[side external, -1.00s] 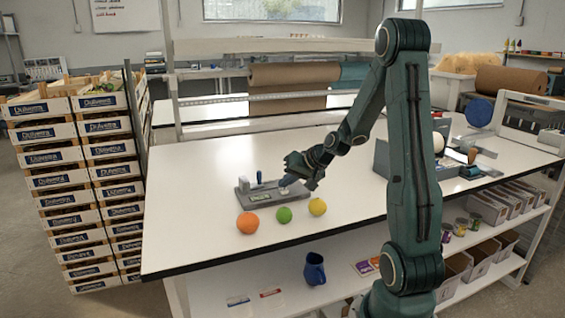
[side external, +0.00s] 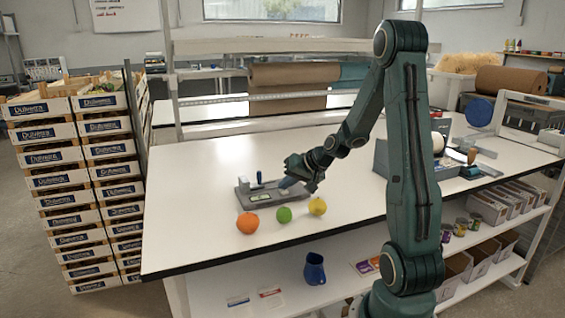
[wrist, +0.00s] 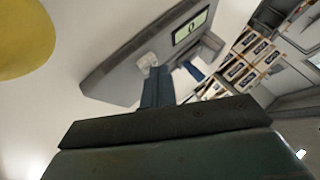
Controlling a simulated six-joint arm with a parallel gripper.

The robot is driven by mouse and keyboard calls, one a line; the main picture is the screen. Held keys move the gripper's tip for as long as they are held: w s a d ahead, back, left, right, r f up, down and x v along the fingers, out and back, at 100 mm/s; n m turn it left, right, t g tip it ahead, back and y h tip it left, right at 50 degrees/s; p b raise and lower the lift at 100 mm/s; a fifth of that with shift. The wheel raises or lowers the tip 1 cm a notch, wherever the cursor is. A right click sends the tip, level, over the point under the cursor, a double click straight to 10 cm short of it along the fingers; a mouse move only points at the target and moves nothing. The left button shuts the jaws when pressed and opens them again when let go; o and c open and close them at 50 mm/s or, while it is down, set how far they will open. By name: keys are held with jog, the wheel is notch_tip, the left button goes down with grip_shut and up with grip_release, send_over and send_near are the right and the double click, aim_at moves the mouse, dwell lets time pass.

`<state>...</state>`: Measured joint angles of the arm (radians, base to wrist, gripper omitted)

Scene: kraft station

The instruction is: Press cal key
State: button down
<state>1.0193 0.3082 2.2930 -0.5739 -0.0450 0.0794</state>
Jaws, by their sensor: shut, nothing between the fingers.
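A grey bench device (side external: 262,195) lies flat on the white table, with a blue upright handle at its back. In the wrist view the device (wrist: 112,75) fills the upper middle, with a lit display (wrist: 192,27). A small pale key-like patch (wrist: 147,61) lies by my fingertips; I cannot read any label on it. My gripper (side external: 286,183) is shut and empty, angled down over the device's right end. In the wrist view its blue-grey fingers (wrist: 157,78) reach to the pale patch; I cannot tell whether they touch it.
An orange (side external: 247,223), a green ball (side external: 284,214) and a yellow ball (side external: 317,206) sit in front of the device. Stacked crates (side external: 75,185) stand left of the table. The table's left and middle back are clear.

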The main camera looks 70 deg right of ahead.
aim_at(287, 192)
jog(key=shift+r, duration=0.85)
jog(key=shift+r, duration=0.1)
jog(key=shift+r, duration=2.4)
